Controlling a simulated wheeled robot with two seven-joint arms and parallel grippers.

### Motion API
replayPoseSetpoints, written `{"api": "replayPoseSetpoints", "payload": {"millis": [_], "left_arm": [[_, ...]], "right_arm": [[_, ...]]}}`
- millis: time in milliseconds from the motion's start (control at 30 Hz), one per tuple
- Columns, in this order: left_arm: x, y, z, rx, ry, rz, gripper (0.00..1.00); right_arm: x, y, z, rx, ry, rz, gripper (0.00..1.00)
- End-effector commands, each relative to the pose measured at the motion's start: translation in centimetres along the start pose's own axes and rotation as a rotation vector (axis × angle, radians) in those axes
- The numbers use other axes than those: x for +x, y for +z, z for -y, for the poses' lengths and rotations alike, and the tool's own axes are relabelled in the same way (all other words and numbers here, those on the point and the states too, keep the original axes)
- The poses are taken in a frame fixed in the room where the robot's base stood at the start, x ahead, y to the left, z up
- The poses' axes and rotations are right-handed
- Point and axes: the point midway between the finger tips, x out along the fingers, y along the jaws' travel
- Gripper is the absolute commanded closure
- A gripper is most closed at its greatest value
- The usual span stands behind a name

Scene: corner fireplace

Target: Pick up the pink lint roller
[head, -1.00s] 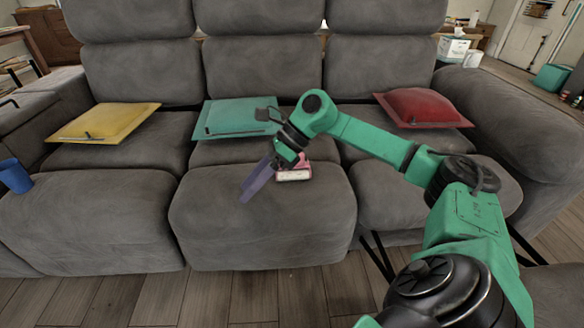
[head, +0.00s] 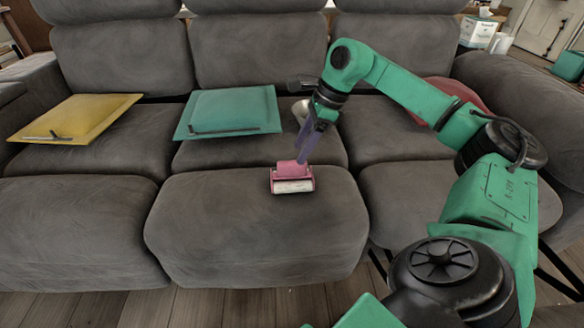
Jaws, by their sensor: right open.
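The pink lint roller (head: 292,179) lies near the middle of the grey sofa's centre seat, its white roll toward me. My right gripper (head: 302,161), with purple fingers, points down just behind the roller's pink body. Its fingertips overlap the back of the roller in the picture; I cannot tell if they touch it. The gripper is open and nothing is seen held. The roller's handle is not clearly visible. My left gripper is out of view.
A teal cushion (head: 232,108) and a yellow cushion (head: 78,115) lie on the seats, each with a thin dark object on it. A red cushion (head: 420,118) is partly hidden by my arm. A pale round object (head: 300,112) sits behind the gripper. The centre seat front is clear.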

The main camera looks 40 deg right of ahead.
Motion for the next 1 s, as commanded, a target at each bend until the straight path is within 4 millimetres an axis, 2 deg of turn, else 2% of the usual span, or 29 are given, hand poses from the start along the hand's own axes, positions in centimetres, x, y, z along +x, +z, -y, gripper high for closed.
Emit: {"api": "replayPoseSetpoints", "payload": {"millis": [167,333,567,700,733,1000], "left_arm": [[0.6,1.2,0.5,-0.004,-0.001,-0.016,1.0],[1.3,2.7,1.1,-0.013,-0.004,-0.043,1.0],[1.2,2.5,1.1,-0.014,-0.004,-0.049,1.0],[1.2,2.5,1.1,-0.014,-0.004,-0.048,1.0],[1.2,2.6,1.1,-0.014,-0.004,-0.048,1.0],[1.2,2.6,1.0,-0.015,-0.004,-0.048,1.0]], "right_arm": [[2.4,0.1,0.0,-0.001,0.001,0.002,0.4],[5.6,0.2,0.1,0.0,0.001,0.001,0.4],[5.7,0.4,0.1,0.001,0.0,0.002,0.4],[5.7,0.4,0.1,0.001,0.0,0.002,0.94],[5.7,0.4,0.1,0.001,0.0,0.002,1.0],[5.7,0.3,0.1,0.001,0.001,0.001,1.0]]}}
